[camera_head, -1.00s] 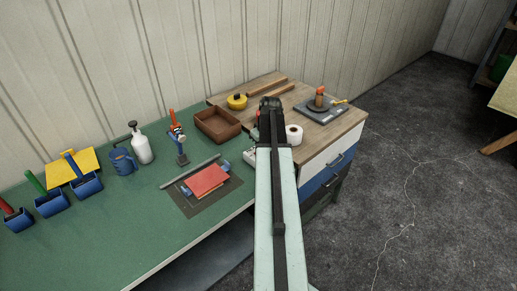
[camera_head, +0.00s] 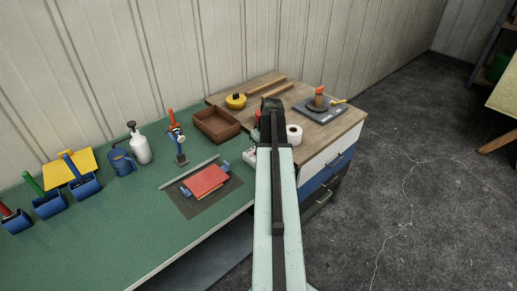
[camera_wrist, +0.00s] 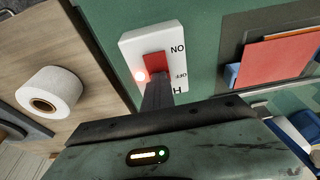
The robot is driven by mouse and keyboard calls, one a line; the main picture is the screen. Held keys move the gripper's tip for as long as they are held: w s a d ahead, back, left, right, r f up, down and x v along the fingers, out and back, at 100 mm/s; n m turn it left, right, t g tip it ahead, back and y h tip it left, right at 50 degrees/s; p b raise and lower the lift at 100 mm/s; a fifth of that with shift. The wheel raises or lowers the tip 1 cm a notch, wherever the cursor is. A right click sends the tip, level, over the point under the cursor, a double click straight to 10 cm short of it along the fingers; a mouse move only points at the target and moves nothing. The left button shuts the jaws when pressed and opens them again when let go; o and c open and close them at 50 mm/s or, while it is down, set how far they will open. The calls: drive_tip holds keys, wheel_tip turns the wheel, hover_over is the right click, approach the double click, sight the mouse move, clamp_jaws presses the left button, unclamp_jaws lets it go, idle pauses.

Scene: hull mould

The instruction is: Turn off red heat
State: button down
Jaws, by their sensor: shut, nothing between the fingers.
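A white switch box (camera_wrist: 135,48) with a red rocker (camera_wrist: 155,63) is on the green bench top in the wrist view. Its markings read "ON" at one end and "OFF" nearer my gripper. In the head view the box (camera_head: 249,156) shows only in part beside my arm, which hides the rocker and fingertips.
A white tape roll (camera_head: 294,134) stands close to the right of my arm; it also shows in the wrist view (camera_wrist: 50,93). A red block (camera_head: 206,181) lies on a dark mat to the left. A brown tray (camera_head: 217,127) sits behind.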

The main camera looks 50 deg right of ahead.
drive_tip(key=r+p, duration=0.4)
drive_tip(key=shift+w+r, duration=0.2)
drive_tip(key=shift+r, duration=0.1)
wheel_tip(320, 180, up, 9)
drive_tip(key=p, duration=0.9)
drive_tip(key=shift+s+r+p, duration=0.15)
drive_tip(key=shift+s+p, duration=0.25)
drive_tip(key=w+a+f+g+b, duration=0.1)
drive_tip(key=w+a+f+b, duration=0.15)
drive_tip(key=a, duration=0.75)
drive_tip(key=w+a+f+n+y+b, duration=0.15)
drive_tip(key=w+a, duration=0.25)
drive_tip(key=a, duration=0.6)
drive_tip(key=w+a+f+g+h+b, duration=0.15)
drive_tip(key=w+a, duration=0.25)
drive_tip(key=a, duration=0.5)
drive_tip(key=s+a+f+b, duration=0.1)
drive_tip(key=a+f, duration=0.1)
drive_tip(key=a, duration=0.9)
drive_tip(key=s+a+f+b, duration=0.1)
drive_tip(key=s+a, duration=0.1)
drive_tip(key=a, duration=0.9)
drive_tip(key=shift+a+f+y+b, duration=0.15)
drive_tip(key=shift+f+y+b, duration=0.15)
drive_tip(key=shift+f+b, duration=0.1)
drive_tip(key=shift+s+g, duration=0.1)
drive_tip(key=shift+g, duration=0.15)
